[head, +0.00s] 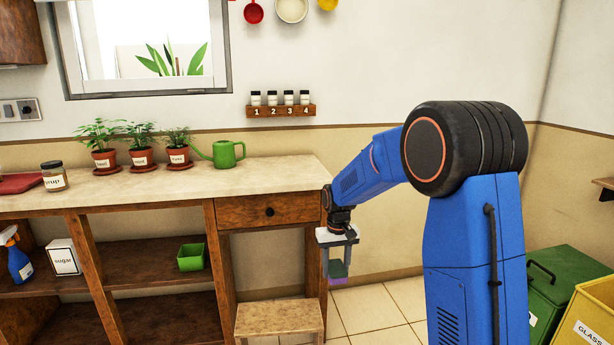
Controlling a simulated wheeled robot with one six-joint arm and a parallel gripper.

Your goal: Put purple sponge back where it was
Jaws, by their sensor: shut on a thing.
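My gripper (337,265) points down in front of the right end of the wooden counter, beside the drawer. It is shut on a small block that I take for the purple sponge (338,271). The block looks dark green above with a purple band at its lower edge. It hangs between the two fingers in the air, above the floor and to the right of the stool. The fingers cover its sides.
The counter (270,183) carries potted plants (142,155), a green watering can (225,154) and a syrup jar (54,177). The shelf below holds a spray bottle (19,263), a sugar box (63,258) and a green container (191,258). A stool (279,317) and bins (563,290) stand low.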

